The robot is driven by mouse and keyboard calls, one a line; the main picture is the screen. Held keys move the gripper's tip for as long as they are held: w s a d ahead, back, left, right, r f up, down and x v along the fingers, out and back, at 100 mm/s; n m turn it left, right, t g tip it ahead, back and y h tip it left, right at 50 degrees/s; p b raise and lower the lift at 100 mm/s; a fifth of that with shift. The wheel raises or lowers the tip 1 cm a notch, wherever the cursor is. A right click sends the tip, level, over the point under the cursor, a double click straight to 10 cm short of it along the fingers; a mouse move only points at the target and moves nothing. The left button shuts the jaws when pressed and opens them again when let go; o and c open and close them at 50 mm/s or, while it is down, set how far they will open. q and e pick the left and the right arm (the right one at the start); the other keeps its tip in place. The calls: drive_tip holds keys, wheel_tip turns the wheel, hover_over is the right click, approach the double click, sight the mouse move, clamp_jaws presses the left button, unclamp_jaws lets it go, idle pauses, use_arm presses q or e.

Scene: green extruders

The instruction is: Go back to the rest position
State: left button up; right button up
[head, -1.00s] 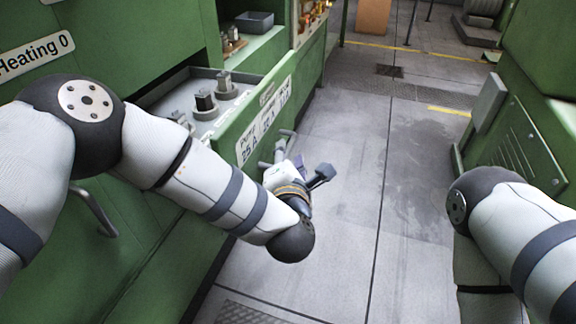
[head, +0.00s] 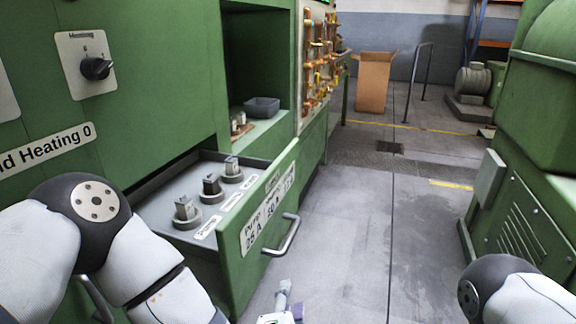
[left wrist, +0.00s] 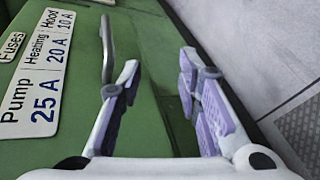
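My left gripper (head: 289,302) shows at the bottom edge of the head view, below and apart from the drawer handle (head: 283,236). In the left wrist view its two purple-padded fingers (left wrist: 160,70) stand wide apart with nothing between them. There the handle (left wrist: 107,48) is beside the left finger, outside the gap. The green fuse drawer (head: 262,212) stands open, with several fuses (head: 211,187) in it. My right arm enters at the lower right of the head view; its gripper is out of view.
The green cabinet (head: 150,120) with a heating knob (head: 96,68) is on the left. A grey bin (head: 262,106) sits on a shelf behind the drawer. Another green machine (head: 545,130) stands on the right. The floor (head: 350,230) between is clear, with a cardboard box (head: 374,80) farther back.

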use_arm(q)
drive_tip(key=s+a+f+m+g+p, duration=0.1)
drive_tip(key=s+a+f+m+g, duration=0.4)
drive_tip(key=s, duration=0.5)
drive_tip(key=s+a+f+m+g+p, duration=0.1)
drive_tip(key=s+a+f+m+g, duration=0.2)
drive_tip(key=s+a+f+m, duration=0.45)
drive_tip(key=s+a+m+g, duration=0.3)
drive_tip(key=s+a+g, duration=0.1)
drive_tip(key=s, duration=0.7)
drive_tip(key=s+a+m+g+y+p, duration=0.1)
drive_tip(key=s+a+m+g, duration=0.3)
drive_tip(key=s, duration=0.7)
drive_tip(key=shift+a+r+y, duration=0.2)
drive_tip(key=shift+a+y, duration=0.1)
drive_tip(key=shift+a, duration=0.75)
use_arm(e)
drive_tip(key=w+r+t, duration=0.2)
drive_tip(key=w+r, duration=0.2)
drive_tip(key=r, duration=0.1)
drive_tip(key=shift+w, duration=0.4)
use_arm(q)
drive_tip(key=shift+w, duration=0.15)
